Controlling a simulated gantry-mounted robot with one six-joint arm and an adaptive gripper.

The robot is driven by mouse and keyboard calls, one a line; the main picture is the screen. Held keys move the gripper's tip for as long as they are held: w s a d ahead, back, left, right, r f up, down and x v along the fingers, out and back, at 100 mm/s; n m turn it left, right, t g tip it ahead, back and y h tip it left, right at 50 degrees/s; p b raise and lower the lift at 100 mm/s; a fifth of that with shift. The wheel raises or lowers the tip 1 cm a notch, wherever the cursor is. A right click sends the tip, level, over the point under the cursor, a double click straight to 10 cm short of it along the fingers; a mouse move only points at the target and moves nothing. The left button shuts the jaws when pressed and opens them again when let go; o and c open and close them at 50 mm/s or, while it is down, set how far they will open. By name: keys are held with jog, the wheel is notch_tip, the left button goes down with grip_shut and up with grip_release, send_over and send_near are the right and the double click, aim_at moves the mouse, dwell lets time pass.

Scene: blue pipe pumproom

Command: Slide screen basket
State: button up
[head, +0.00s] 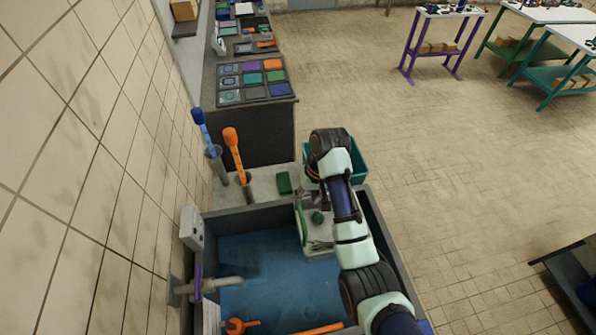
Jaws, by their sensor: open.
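My gripper (308,197) points down beyond the end of my arm, over the far right part of the sink, and is open. My own wrist and arm hide much of it. Below it is a pale tray-like piece (322,232) with green parts on it, probably the screen basket, but I cannot be sure. A curved green strip (301,222) runs along its left side. My arm covers its right side. I cannot tell whether the gripper touches it.
The grey sink (265,212) has a blue floor (265,275). A purple-handled pipe (208,284) juts in from the left wall. Blue (200,122) and orange (232,145) handled tools stand behind it. A green block (284,183) lies on the ledge, near a teal bin (358,160).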

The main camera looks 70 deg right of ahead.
aim_at(302, 215)
jog(key=shift+w+a+f+b, duration=0.1)
jog(key=shift+a+f+b, duration=0.1)
jog(key=shift+f+b, duration=0.85)
jog(key=shift+w+a+f+b, duration=0.1)
jog(key=shift+a+f+b, duration=0.25)
jog(key=shift+f, duration=1.25)
jog(key=shift+w+a+f+b, duration=0.1)
jog(key=shift+f+b, duration=0.65)
jog(key=shift+f, duration=0.6)
grip_shut()
